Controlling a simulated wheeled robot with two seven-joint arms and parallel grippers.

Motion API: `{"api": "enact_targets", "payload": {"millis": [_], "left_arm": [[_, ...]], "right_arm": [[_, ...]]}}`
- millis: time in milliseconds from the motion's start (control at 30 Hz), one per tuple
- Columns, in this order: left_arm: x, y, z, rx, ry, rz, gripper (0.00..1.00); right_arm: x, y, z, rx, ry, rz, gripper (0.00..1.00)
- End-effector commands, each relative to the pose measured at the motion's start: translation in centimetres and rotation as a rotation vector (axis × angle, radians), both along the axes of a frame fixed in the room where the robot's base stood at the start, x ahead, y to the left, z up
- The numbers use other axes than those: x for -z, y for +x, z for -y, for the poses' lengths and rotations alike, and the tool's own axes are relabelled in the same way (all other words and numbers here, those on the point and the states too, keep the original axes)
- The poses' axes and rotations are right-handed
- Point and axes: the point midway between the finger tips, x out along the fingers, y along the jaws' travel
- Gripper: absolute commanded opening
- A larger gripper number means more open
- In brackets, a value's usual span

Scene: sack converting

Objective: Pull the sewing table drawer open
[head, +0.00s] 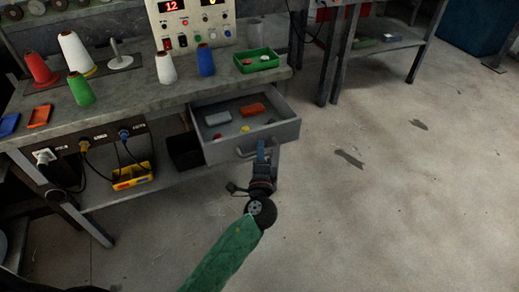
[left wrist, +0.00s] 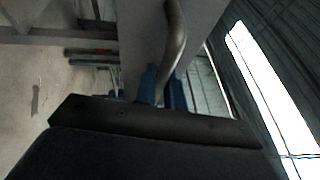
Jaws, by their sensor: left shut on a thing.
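The sewing table (head: 130,103) has a grey metal drawer (head: 288,131) that stands open, pulled out toward me. Inside it lie an orange box, a pale box and a few small coloured pieces. My left gripper (head: 262,149) is at the drawer front, shut on the curved drawer handle (head: 243,153). In the left wrist view the handle (left wrist: 174,45) runs down between the blue fingers (left wrist: 162,88). The fingertips are partly hidden. My right gripper is in neither view.
Thread cones, a green tray (head: 256,61) and a control panel (head: 190,22) stand on the tabletop. A yellow bin (head: 132,176) sits on the lower shelf, next to hanging cables. Another table stands at the back right. The concrete floor (head: 390,200) on the right is clear.

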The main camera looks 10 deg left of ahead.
Motion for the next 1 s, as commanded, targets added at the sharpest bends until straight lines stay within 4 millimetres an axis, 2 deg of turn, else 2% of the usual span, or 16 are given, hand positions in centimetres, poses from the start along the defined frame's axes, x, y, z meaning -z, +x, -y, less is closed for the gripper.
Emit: {"api": "enact_targets", "payload": {"millis": [133,167,233,267,633,767,1000], "left_arm": [[0.1,0.0,0.0,0.000,0.001,-0.001,0.00],[0.1,0.0,0.0,0.000,0.001,-0.001,0.15],[0.1,0.0,0.0,0.000,0.000,-0.001,0.28],[0.1,0.0,0.0,0.000,0.000,-0.001,0.32],[0.2,-0.4,0.1,0.001,0.000,-0.001,0.32],[0.5,-1.7,0.4,0.001,-0.001,-0.003,0.32],[1.1,-5.1,1.0,0.001,0.000,-0.002,0.32]], "right_arm": [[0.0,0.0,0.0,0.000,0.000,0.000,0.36],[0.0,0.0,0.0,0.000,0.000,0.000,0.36],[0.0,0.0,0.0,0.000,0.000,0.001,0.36],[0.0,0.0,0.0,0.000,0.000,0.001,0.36],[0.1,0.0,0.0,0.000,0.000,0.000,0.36],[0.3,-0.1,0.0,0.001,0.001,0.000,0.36],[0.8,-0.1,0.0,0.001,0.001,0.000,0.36]]}}
